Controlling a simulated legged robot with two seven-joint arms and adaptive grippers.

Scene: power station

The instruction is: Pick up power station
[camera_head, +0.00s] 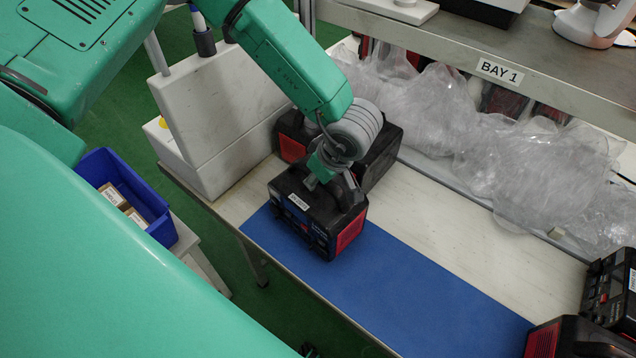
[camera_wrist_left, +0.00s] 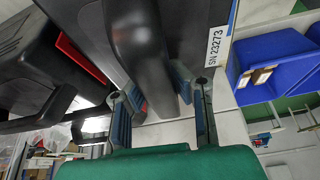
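A black power station (camera_head: 318,218) with red side panels and a black top handle sits upright on the left end of the blue mat (camera_head: 400,290). My left gripper (camera_head: 326,176) is down at its handle from above. In the left wrist view the gripper (camera_wrist_left: 163,108) has its two fingers apart, one on each side of the black handle (camera_wrist_left: 140,45). A gap shows between the handle and the right finger; contact on the left finger is unclear. A white label reading SN 23273 (camera_wrist_left: 216,48) is on the power station. My right gripper is not in view.
A second black and red unit (camera_head: 380,150) stands close behind the power station. More units (camera_head: 610,285) are at the right end. A white box (camera_head: 215,110) is at the left, a blue bin (camera_head: 125,190) lower left. Plastic bags (camera_head: 460,130) lie under the shelf (camera_head: 500,65).

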